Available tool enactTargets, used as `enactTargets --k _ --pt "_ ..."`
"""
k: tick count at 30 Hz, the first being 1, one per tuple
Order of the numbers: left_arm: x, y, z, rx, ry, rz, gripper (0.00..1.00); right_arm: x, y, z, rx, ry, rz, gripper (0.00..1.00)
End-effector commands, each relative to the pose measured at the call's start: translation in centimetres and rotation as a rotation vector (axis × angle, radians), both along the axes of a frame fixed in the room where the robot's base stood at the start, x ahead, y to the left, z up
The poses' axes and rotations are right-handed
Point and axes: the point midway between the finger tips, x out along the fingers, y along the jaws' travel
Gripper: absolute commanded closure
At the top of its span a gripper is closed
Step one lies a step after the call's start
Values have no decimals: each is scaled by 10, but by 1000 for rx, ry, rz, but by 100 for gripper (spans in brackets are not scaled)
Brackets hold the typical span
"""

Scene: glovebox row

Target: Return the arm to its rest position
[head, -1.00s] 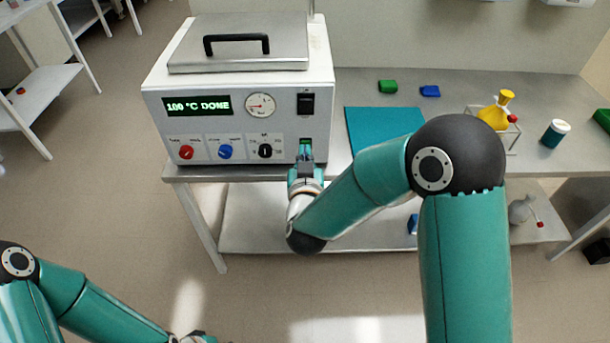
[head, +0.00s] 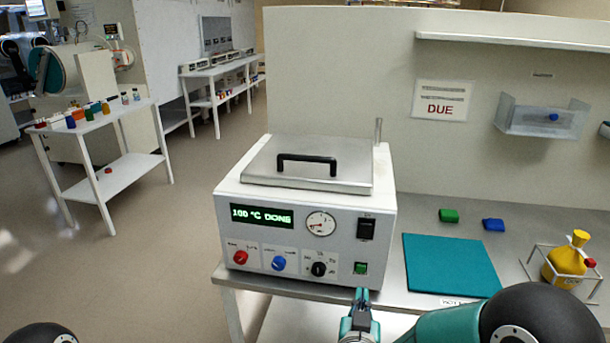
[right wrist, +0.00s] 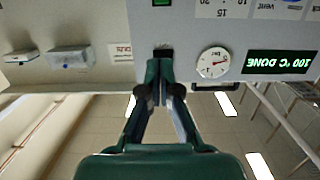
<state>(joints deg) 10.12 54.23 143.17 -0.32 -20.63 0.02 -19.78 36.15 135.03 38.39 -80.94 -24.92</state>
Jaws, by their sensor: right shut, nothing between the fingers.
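The white bath unit (head: 305,215) stands on the bench with its steel lid (head: 310,172) closed and its display (head: 262,215) reading "100 °C DONE". Its green button (head: 361,268) is at the lower right of the front panel, below a black rocker switch (head: 366,229). My right gripper (head: 361,296) is shut and empty just below the green button in the head view, with a small gap between them. In the right wrist view the panel appears upside down, and the shut fingertips (right wrist: 160,68) show against it. My left gripper is out of view.
A teal mat (head: 450,265) lies right of the unit, with a green block (head: 449,216) and a blue block (head: 493,225) behind it. A yellow flask (head: 566,262) sits in a wire rack at right. Open floor lies to the left.

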Motion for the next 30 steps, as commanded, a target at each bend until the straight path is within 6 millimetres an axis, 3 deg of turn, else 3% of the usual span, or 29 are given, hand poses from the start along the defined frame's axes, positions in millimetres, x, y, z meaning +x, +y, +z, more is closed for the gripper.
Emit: enactTargets --k 5,8,12,16,19,22,26,30 --pt "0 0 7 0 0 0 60 -5 -53 -46 -20 108 -98 100" --pt "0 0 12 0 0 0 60 -20 -77 -106 -4 264 -85 100" --pt "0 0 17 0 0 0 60 -66 -71 -201 153 559 29 100" --pt "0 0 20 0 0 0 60 -130 -37 -264 343 840 156 100" --pt "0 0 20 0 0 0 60 -180 -6 -286 462 1034 253 100" --pt "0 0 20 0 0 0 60 -217 18 -291 532 1184 329 100" --pt "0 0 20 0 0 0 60 -243 29 -291 583 1294 351 100" --pt "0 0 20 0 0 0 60 -249 30 -290 613 1324 329 100"
